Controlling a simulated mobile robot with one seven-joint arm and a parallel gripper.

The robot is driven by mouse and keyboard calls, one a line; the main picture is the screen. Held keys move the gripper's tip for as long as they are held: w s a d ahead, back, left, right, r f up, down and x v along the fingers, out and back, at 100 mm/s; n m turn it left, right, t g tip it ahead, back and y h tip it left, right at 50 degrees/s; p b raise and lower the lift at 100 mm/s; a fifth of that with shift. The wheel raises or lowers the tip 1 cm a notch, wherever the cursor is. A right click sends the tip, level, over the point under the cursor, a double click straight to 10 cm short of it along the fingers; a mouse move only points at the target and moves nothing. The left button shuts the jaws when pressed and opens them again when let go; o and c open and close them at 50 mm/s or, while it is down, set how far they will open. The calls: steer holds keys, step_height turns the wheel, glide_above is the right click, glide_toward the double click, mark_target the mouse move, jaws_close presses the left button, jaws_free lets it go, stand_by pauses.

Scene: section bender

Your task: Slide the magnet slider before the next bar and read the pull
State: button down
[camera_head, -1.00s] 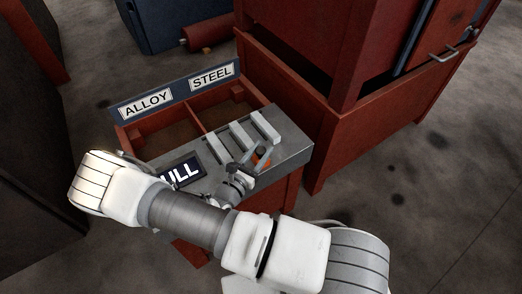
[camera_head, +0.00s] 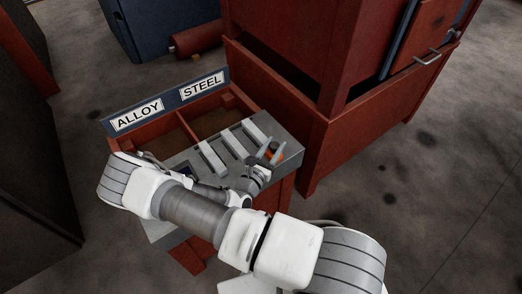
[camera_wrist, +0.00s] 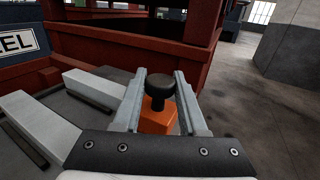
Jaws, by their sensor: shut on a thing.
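The magnet slider is an orange block (camera_head: 278,155) with a black round knob (camera_wrist: 160,84) on top. My gripper (camera_head: 271,149) is shut on the slider, with one finger on each side of the knob in the wrist view (camera_wrist: 160,100). The slider is near the right end of the grey bench top, off the near end of the rightmost bar (camera_head: 256,131). The middle bar (camera_head: 233,144) and left bar (camera_head: 208,160) lie to its left. The pull display (camera_head: 184,170) is mostly hidden behind my arm, and I cannot read it.
Behind the bars are two red-walled bins signed ALLOY (camera_head: 137,116) and STEEL (camera_head: 202,85). A tall red cabinet (camera_head: 290,60) stands close behind on the right. The floor (camera_head: 400,190) to the right is clear.

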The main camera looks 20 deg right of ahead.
steer(key=shift+w+d, duration=0.1)
steer(key=shift+d, duration=0.2)
steer(key=shift+c, duration=2.2)
jaws_free()
steer(key=p+v, duration=0.2)
steer(key=v, duration=1.5)
steer(key=shift+a, duration=0.25)
steer(key=shift+r, duration=0.1)
